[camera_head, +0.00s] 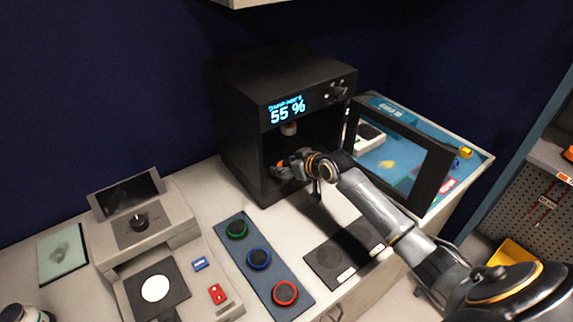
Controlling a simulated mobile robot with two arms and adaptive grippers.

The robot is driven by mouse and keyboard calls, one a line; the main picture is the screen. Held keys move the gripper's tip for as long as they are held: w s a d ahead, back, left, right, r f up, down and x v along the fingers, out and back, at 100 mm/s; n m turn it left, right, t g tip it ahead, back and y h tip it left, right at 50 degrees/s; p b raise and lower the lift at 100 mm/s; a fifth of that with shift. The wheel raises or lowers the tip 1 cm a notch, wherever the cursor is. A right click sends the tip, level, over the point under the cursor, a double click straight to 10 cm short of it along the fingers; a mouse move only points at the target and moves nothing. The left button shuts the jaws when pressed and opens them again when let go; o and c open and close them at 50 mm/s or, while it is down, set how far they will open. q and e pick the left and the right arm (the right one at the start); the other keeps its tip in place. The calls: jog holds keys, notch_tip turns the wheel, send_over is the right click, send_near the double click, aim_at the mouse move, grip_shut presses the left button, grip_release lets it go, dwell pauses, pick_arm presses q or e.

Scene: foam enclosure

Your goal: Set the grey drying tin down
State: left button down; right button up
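My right gripper (282,170) reaches into the open front of a black box-shaped chamber (238,125) whose display reads 55 %. Its fingers are small and dark against the chamber's inside, so I cannot tell whether they are open or shut. I cannot make out a grey drying tin in or near the gripper; the dark interior and the hand may hide it. My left gripper is not in view.
The chamber's framed door (432,172) stands open to the right, beside my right forearm. A blue strip (240,247) with green, blue and red ringed round items lies in front. A dark mat (345,252) with white labels lies right of it. A grey instrument (150,222) stands left.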

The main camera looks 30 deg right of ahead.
jog(key=shift+o, duration=0.5)
jog(key=shift+r, duration=0.15)
jog(key=b+v, duration=0.1)
jog(key=v, duration=1.1)
jog(key=shift+b, duration=0.4)
